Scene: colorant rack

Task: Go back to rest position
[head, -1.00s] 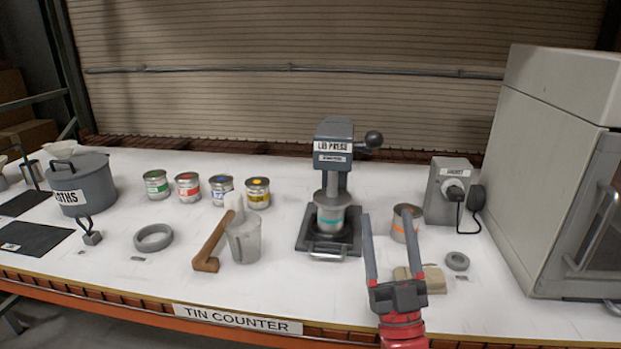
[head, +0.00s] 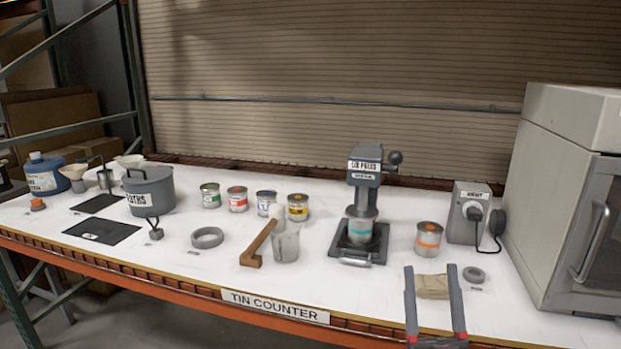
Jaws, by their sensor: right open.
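My right gripper (head: 433,300) is at the lower right of the head view, at the front edge of the counter. Its two long grey fingers stand apart, with nothing held between them. A tan block (head: 432,287) shows behind and between the fingers. My left gripper is not in view.
The white counter (head: 130,262) holds a lid press (head: 365,165) with a teal-banded tin (head: 360,232), several paint tins (head: 238,199), a beaker (head: 286,245), a grey pot (head: 149,190) and a grey ring (head: 207,238). A large grey cabinet (head: 545,200) stands at right.

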